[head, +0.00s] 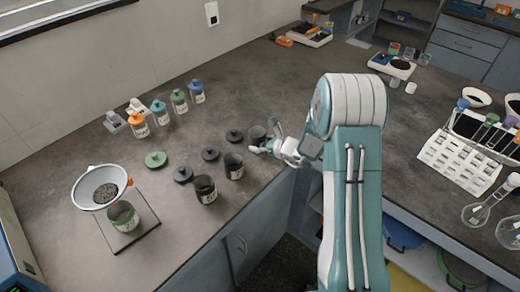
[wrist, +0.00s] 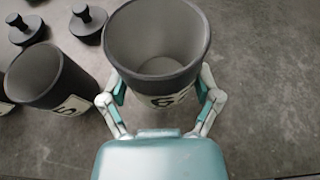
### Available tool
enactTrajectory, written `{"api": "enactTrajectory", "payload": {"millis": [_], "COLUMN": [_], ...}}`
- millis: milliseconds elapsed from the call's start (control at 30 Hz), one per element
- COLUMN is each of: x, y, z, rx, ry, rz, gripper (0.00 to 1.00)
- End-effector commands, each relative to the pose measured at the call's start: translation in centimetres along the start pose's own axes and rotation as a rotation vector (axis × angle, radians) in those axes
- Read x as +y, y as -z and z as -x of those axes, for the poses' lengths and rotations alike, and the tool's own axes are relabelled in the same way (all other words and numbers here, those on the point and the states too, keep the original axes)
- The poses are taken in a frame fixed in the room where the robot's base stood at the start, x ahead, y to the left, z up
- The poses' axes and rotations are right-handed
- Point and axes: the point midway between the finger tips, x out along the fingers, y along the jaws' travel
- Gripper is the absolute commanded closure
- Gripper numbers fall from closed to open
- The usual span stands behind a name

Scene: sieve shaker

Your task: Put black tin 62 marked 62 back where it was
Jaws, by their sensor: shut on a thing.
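My gripper (head: 264,146) is shut on an open black tin (head: 257,132), with a finger on each side of it. In the wrist view the tin (wrist: 157,45) is upright and empty inside. Its pale label shows a 6; the rest of the number is hidden. I cannot tell whether its base touches the bench. A second black tin (head: 234,167) stands to its left, also in the wrist view (wrist: 46,80). A third black tin (head: 205,190) stands nearer the front edge. Black knobbed lids (head: 210,154) lie in a row behind the tins.
Several colour-capped jars (head: 159,112) line the back. The bench (head: 290,90) behind my gripper is clear.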

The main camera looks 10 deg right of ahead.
Motion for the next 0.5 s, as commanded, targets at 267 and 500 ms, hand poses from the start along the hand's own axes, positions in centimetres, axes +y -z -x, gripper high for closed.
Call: {"api": "enactTrajectory", "payload": {"millis": [267, 500], "x": [-0.4, -0.4], "y": [3.1, 3.2], "z": [-1.6, -1.6], "rx": [0.002, -0.001], "ry": [0.0, 0.001], "rz": [-0.002, 0.0], "gripper": [0.69, 0.69]}}
